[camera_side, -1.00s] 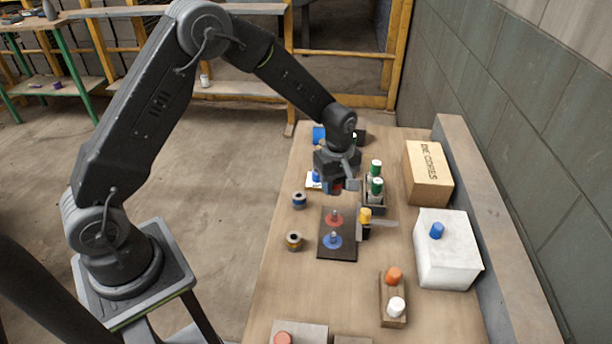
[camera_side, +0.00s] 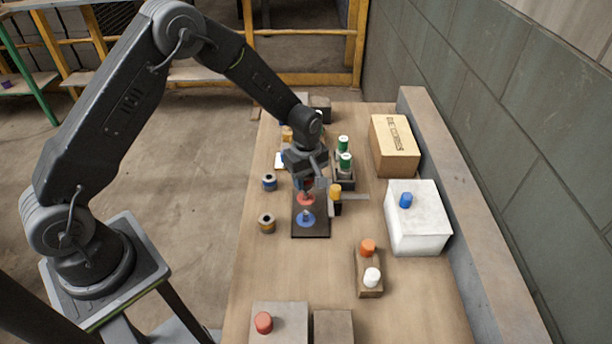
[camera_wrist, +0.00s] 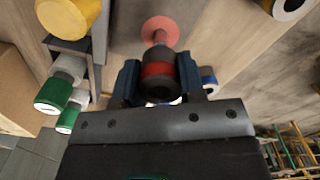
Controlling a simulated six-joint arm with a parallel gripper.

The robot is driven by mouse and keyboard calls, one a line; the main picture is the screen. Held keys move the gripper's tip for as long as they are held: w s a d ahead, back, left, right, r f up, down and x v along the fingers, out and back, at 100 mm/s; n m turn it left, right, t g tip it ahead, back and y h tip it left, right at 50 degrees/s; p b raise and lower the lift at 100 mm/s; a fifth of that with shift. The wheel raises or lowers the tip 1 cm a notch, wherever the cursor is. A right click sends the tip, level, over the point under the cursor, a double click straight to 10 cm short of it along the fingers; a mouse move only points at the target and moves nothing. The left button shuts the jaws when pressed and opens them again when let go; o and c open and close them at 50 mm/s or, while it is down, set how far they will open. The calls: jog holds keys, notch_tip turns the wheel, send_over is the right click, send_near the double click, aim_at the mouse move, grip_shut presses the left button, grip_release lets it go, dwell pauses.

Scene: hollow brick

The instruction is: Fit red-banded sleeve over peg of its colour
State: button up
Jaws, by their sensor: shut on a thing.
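My gripper (camera_side: 308,180) is shut on the red-banded sleeve (camera_wrist: 158,72), a dark grey ring with a red band, seen between the blue fingers in the wrist view. The red peg's disc (camera_side: 306,199) is on a dark board (camera_side: 311,232), just in front of and below my gripper. In the wrist view the red disc (camera_wrist: 162,28) and its short peg show just beyond the sleeve. I cannot tell whether the sleeve touches the peg. The blue peg's disc (camera_side: 306,219) is nearer on the same board.
A blue-banded sleeve (camera_side: 269,182) and an orange-banded sleeve (camera_side: 266,222) stand left of the board. A yellow-topped piece (camera_side: 335,191) stands close on the right, with green-topped pieces (camera_side: 345,160) behind. A white box (camera_side: 418,225) is farther right.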

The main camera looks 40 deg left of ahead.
aim_at(306, 190)
jog(key=shift+f, duration=2.15)
dwell(0.5)
jog(key=o, duration=1.1)
jog(key=shift+c, duration=0.2)
jog(key=shift+r, duration=0.1)
notch_tip(306, 190, up, 14)
